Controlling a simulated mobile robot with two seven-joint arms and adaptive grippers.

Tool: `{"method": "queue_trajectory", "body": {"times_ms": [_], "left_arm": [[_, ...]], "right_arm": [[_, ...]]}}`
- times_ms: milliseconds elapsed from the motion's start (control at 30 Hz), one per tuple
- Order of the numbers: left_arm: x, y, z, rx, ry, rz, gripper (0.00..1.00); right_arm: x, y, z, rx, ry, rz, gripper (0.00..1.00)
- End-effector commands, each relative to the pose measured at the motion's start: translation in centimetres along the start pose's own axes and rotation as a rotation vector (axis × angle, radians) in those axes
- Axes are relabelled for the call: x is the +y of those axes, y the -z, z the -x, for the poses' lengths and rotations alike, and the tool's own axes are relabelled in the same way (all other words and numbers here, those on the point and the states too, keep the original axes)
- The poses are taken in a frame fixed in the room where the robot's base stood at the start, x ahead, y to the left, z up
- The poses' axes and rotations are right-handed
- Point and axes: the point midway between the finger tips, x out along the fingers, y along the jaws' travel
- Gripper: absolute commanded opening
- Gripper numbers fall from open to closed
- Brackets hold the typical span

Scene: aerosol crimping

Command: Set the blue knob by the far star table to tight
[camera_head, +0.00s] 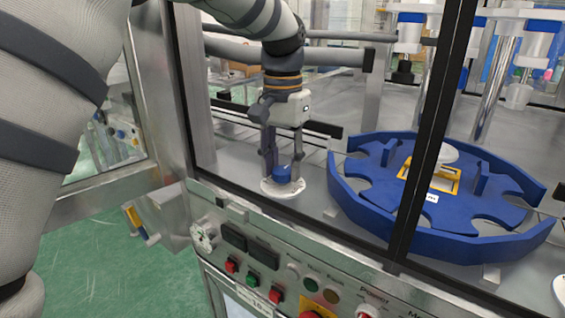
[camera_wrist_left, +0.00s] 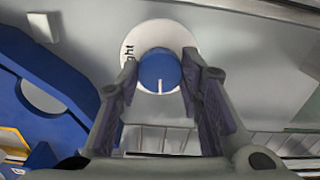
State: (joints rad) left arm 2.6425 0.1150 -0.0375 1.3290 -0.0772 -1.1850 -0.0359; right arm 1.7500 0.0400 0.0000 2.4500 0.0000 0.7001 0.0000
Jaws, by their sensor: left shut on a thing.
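The blue knob (camera_head: 281,175) sits on a round white dial plate (camera_head: 283,189) on the grey deck, left of the blue star table (camera_head: 480,247). My left gripper (camera_head: 283,167) points down and is shut on the knob. In the left wrist view, its fingers stand on either side of the knob (camera_wrist_left: 159,68). The knob's white pointer line (camera_wrist_left: 160,87) points toward the bottom of that picture. Printed letters "ght" (camera_wrist_left: 129,54) show at the left of the plate (camera_wrist_left: 165,32); the rest is hidden. My right gripper is out of view.
A dark-framed guard with an upright post (camera_head: 437,125) stands in front of the deck. Below it is a control panel (camera_head: 260,265) with coloured buttons. Metal columns (camera_head: 494,85) rise behind the star table. A barred grating (camera_wrist_left: 160,137) lies near the knob.

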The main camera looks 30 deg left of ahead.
Motion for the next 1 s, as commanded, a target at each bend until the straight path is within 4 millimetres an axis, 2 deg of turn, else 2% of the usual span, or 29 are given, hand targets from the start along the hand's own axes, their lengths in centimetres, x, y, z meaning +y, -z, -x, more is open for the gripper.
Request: {"method": "queue_trajectory", "body": {"times_ms": [600,1000], "left_arm": [[0.02,-0.02,-0.17,-0.003,-0.003,-0.571,0.06],[0.03,-0.01,-0.21,-0.003,-0.003,-0.826,0.06]], "right_arm": [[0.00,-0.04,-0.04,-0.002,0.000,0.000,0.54],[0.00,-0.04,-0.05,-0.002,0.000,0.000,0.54]]}}
